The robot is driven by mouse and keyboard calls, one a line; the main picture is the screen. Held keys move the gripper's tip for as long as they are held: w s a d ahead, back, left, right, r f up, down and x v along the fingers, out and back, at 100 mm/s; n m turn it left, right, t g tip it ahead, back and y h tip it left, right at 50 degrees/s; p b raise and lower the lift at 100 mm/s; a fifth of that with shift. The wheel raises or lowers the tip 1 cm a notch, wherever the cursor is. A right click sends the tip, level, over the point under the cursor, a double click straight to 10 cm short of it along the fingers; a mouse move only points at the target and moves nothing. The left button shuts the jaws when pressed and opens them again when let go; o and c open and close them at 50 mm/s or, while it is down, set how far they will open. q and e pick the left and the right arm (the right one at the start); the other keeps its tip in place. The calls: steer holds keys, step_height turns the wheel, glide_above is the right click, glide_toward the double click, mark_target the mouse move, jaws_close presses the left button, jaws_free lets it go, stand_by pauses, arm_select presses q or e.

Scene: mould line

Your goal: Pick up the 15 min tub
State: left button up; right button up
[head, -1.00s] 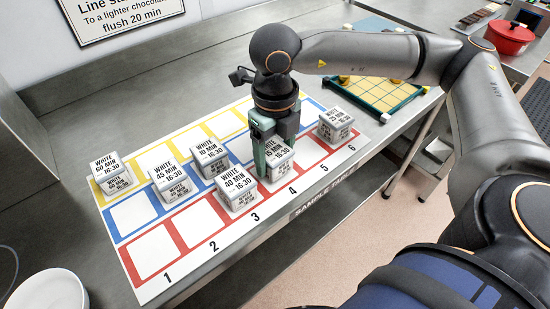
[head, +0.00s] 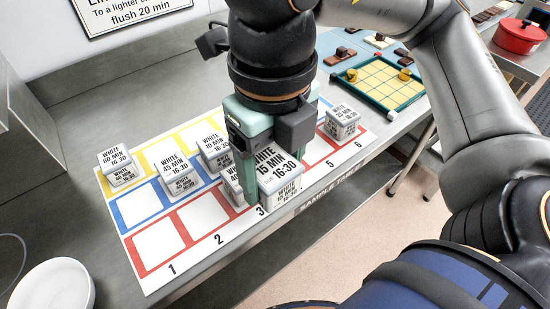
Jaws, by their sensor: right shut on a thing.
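The 15 min tub (head: 282,182) is a white tub with a lid label reading "WHITE 15 MIN 16:30". My right gripper (head: 262,182) is shut on it and holds it raised above the board, near columns 3 and 4. The gripper's fingers and wrist hide part of the tub and the board behind it. A 40 min tub (head: 231,186) stands just left of the gripper, partly hidden by a finger. My left gripper is not in view.
The numbered board (head: 160,250) has yellow, blue and red squares. A 60 min tub (head: 117,165), a 45 min tub (head: 177,173), a 10 min tub (head: 213,150) and a 25 min tub (head: 342,122) stand on it. A white bowl (head: 55,287) is at lower left.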

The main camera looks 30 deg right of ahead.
mark_target(273, 167)
step_height(273, 167, up, 6)
steer(key=p, duration=0.3)
steer(key=shift+r+p, duration=0.1)
steer(key=shift+p, duration=0.2)
